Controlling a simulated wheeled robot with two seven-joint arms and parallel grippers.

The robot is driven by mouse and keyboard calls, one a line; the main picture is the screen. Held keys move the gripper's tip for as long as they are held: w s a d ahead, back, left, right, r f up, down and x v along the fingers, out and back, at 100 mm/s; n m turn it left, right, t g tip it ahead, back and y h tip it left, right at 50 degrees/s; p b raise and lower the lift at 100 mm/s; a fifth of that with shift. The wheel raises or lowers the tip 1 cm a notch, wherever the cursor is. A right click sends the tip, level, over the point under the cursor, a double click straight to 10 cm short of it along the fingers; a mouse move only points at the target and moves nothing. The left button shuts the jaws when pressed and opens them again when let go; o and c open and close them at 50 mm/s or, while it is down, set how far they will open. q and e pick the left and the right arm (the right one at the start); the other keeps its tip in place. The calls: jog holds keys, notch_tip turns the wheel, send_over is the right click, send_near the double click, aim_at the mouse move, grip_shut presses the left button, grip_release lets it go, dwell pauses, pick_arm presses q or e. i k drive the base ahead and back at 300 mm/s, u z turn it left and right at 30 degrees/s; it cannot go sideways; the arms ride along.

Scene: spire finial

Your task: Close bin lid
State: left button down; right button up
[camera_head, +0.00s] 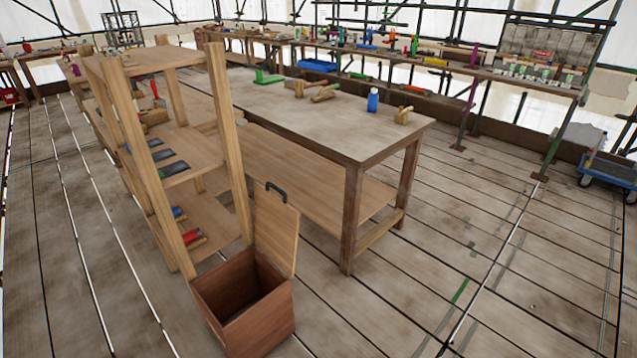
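A brown wooden bin (262,326) stands on the plank floor at the bottom, left of centre. Its lid (274,232) is a light wooden panel and stands open, upright at the bin's back right edge. A dark handle (276,190) is at the top of the lid. The inside of the bin shows and looks empty as far as I can see. Neither of my grippers shows in the head view.
A wooden shelf rack (226,140) stands right behind the bin on the left. A workbench (375,150) with a lower shelf is behind and to the right of the lid. The floor (450,270) at the right is clear. A blue cart (607,168) stands far right.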

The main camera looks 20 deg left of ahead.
aim_at(276, 224)
jog(key=z, duration=0.15)
jog(key=i, duration=1.15)
jog(key=u, duration=0.4)
